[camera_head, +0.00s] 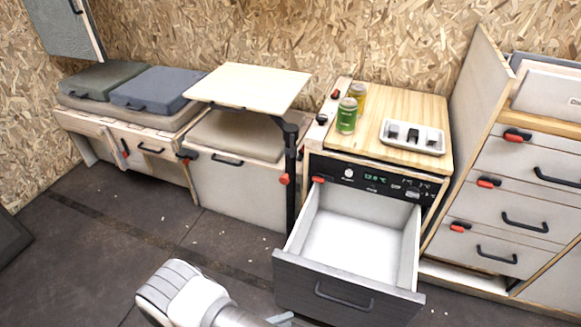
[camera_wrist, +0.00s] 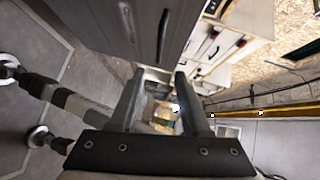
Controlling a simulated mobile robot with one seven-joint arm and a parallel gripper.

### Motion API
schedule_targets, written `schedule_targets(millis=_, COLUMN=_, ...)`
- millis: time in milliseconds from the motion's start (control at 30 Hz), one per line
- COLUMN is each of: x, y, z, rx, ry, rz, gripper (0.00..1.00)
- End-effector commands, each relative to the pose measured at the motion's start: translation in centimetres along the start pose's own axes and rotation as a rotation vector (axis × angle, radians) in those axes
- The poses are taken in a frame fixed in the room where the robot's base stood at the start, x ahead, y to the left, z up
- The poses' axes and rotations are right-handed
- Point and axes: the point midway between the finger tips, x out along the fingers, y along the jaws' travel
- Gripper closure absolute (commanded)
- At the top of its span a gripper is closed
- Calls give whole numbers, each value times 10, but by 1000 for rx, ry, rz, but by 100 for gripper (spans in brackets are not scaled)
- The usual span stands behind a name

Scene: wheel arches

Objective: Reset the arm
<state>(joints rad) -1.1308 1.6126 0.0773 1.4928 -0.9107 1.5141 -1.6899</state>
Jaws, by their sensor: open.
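My arm (camera_head: 185,290) shows as white and grey links at the bottom of the head view, in front of and left of the pulled-out drawer. In the wrist view my gripper (camera_wrist: 160,76) is open, with two dark fingers apart and nothing held between them. In the head view the gripper is mostly cut off by the bottom edge. The drawer (camera_head: 345,298) under the cooler panel stands open, and its white inside looks empty. In the wrist view a grey panel with a dark handle (camera_wrist: 163,32) is close beyond the fingers.
Drawers (camera_head: 511,214) line the right. The dark floor (camera_head: 110,235) at left is clear.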

Motion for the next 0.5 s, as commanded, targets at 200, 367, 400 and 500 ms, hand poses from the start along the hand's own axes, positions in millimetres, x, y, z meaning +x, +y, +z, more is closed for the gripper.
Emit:
schedule_targets(millis=200, x=-2, y=-12, z=6, rx=49, ry=26, rz=28, gripper=53)
schedule_targets(millis=367, x=-5, y=-50, z=20, rx=220, ry=121, rz=111, gripper=53)
schedule_targets(millis=400, x=-6, y=-63, z=24, rx=276, ry=153, rz=136, gripper=53)
schedule_targets(millis=500, x=-4, y=-94, z=31, rx=419, ry=237, rz=194, gripper=53)
